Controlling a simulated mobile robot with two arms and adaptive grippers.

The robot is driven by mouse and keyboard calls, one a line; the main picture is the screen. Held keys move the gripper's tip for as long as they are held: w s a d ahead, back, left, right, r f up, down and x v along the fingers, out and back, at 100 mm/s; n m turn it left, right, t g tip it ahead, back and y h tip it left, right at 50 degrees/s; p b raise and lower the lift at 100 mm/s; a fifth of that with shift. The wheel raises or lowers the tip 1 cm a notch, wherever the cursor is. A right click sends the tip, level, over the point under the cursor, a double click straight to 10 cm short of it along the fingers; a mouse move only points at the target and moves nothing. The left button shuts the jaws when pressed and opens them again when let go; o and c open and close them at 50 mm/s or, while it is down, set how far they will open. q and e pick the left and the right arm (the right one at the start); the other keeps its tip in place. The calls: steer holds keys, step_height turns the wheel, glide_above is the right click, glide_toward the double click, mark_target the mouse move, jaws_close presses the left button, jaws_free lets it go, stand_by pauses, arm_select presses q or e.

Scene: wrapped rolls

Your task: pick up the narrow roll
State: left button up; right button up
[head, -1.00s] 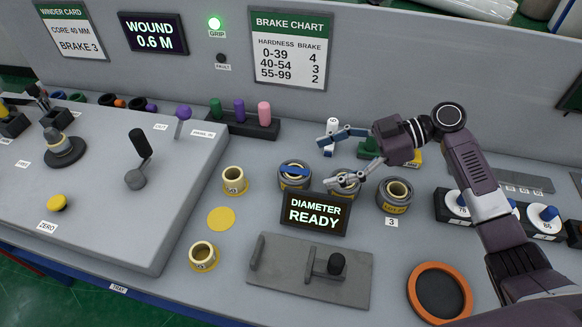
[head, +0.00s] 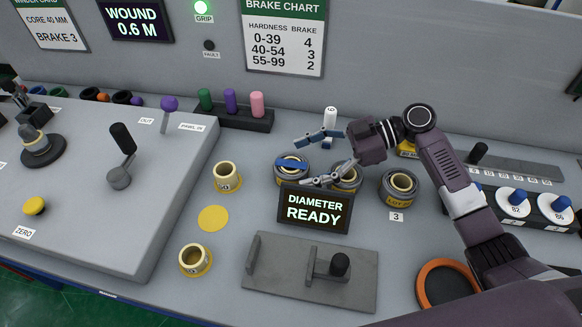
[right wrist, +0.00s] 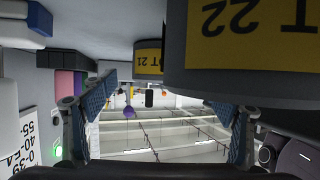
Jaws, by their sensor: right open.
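Three wrapped rolls stand in a row behind the diameter display: a left roll with a blue strip across its top (head: 289,174), a middle roll (head: 349,181), and a right roll (head: 399,190) with a yellow lot label. I cannot tell which is the narrow one. My right gripper (head: 301,162) is open and empty, its fingers reaching left over the left and middle rolls. In the right wrist view the open fingers (right wrist: 165,105) frame free space; a LOT 22 roll (right wrist: 245,75) looms close above, a LOT 21 roll (right wrist: 148,62) farther off. My left gripper is out of view.
The DIAMETER READY display (head: 314,209) stands close in front of the rolls. A white cylinder (head: 330,120) stands behind them. Cream cores (head: 226,175) stand to the left, a grey fixture (head: 300,285) in front, and an orange-rimmed dish (head: 425,292) front right.

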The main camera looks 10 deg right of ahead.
mark_target(300, 164)
steer(key=p+x, duration=0.1)
steer(key=x, duration=0.3)
steer(key=shift+s+d+f, duration=0.1)
steer(key=shift+s, duration=0.05)
steer(key=shift+d, duration=0.1)
steer(key=shift+c, duration=0.5)
steer(key=c, duration=1.3)
steer(key=shift+c, duration=0.3)
